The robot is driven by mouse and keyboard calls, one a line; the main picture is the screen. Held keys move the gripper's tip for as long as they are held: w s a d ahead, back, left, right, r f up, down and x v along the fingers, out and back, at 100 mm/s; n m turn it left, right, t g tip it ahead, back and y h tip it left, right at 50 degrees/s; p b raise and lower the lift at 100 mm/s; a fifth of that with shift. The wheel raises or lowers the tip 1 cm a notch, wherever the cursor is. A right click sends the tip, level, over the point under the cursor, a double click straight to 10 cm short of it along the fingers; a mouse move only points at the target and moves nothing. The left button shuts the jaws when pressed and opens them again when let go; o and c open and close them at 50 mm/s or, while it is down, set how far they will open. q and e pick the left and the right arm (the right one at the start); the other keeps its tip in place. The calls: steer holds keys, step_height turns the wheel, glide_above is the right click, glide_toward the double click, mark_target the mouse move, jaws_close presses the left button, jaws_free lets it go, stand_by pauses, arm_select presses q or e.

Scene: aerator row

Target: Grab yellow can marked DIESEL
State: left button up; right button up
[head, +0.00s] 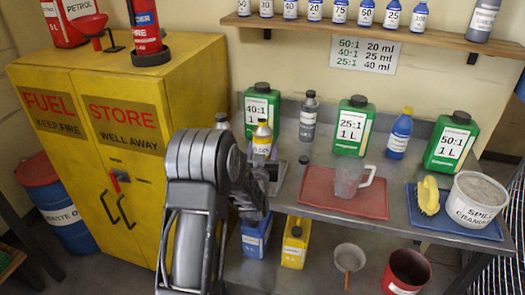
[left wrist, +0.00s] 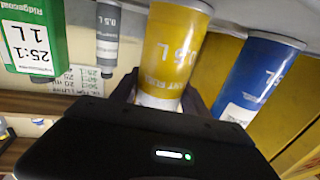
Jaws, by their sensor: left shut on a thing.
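A yellow can (head: 295,242) with a dark cap stands on the lower level under the bench; I cannot read its label, and DIESEL is not legible anywhere. My left gripper (head: 262,172) is at the bench's left end, above and left of that can and apart from it. It is shut on a yellow 0.5 L bottle (head: 262,138), which also shows between its fingers in the left wrist view (left wrist: 170,50). The arm hides part of the grip, and I cannot tell whether the bottle is clear of the bench. My right gripper is in neither view.
A blue can (head: 256,238) stands just left of the yellow can. The steel bench (head: 284,210) overhangs both. A red tray (head: 320,202) with a clear jug (head: 349,176) lies right of my gripper. A yellow fuel cabinet (head: 130,100) stands at left.

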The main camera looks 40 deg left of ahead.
mark_target(262, 125)
arm_select(q)
steer(key=shift+r, duration=0.2)
steer(key=shift+r+b, duration=0.65)
steer(key=shift+r, duration=4.2)
